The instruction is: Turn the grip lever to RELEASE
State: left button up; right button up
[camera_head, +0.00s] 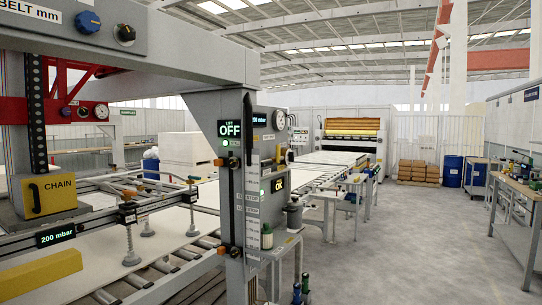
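A grey control column (238,200) of the gantry stands in the middle of the view. Small handles and knobs sit on the panel's right face, seen at a steep angle. I cannot tell which of them is the grip lever, and no RELEASE label is readable. Suction cups (131,257) hang from the gantry frame over a pale board (100,270). Neither of my grippers is in view.
A yellow CHAIN box (50,196) and a 200 mbar display (56,235) are at the left. A small grey side table (283,245) stands right of the column. A workbench (520,190) is at the far right. The floor (410,250) between them is clear.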

aim_at(269, 163)
jog(key=i+l, duration=0.35)
jog(key=i, duration=0.15)
jog(key=i+l+z, duration=0.1)
jog(key=i+l, duration=0.2)
jog(key=i, duration=0.15)
jog(key=i+l, duration=0.3)
jog(key=i, duration=0.2)
jog(key=i+l+z, duration=0.1)
jog(key=i+l, duration=0.2)
jog(key=i, duration=0.2)
jog(key=i+l, duration=0.25)
jog(key=i, duration=0.25)
